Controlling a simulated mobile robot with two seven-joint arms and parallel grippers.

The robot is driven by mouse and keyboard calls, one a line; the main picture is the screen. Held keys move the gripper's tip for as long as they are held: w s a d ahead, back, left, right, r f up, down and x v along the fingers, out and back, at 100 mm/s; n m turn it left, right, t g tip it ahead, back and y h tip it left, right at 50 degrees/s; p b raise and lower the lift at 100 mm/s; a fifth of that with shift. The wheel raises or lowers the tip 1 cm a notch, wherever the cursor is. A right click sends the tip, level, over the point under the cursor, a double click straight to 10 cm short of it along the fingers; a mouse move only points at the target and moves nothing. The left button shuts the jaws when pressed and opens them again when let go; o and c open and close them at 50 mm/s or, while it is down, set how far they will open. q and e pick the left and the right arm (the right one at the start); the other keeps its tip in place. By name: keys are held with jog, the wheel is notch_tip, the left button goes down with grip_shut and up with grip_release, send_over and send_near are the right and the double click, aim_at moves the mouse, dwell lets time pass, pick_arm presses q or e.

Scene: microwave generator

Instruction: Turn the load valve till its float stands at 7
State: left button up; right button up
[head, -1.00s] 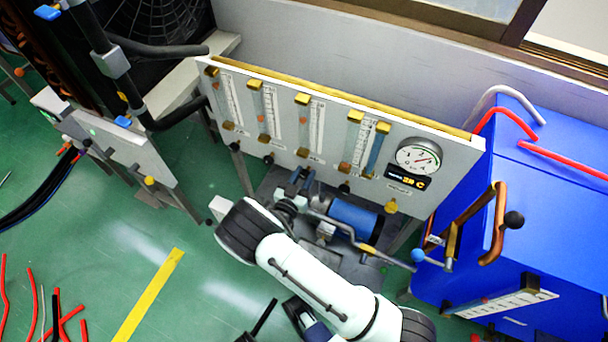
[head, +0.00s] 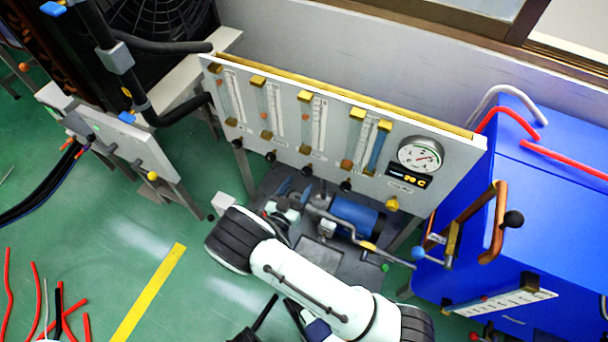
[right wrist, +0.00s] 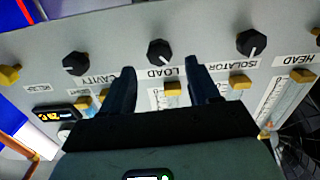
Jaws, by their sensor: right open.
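The load valve is a black knob (right wrist: 159,52) with a white pointer mark, above its "LOAD" label in the upside-down right wrist view. In the head view the load knob (head: 306,170) is under the third flow tube (head: 304,128) from the left. That tube has an orange float (head: 306,118) about mid-height; its number is too small to read. My right gripper (right wrist: 160,82) is open and empty. Its fingers point at the panel, one to each side of the load knob's line, apart from the knob. In the head view the right gripper (head: 295,190) is below the panel's lower edge.
The isolator knob (right wrist: 251,42) and cavity knob (right wrist: 76,63) flank the load knob. A round gauge (head: 421,155) is at the panel's right. A blue cabinet (head: 560,200) with copper pipes stands right. A blue pump motor (head: 355,215) sits below the panel.

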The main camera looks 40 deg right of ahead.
pick_arm(q)
jog(key=shift+s+d+r, duration=0.15)
jog(key=shift+s+r, duration=0.1)
jog(key=shift+s, duration=0.1)
pick_arm(e)
jog(key=v, duration=0.7)
jog(key=shift+s+a, duration=0.2)
jog(key=shift+a, duration=0.1)
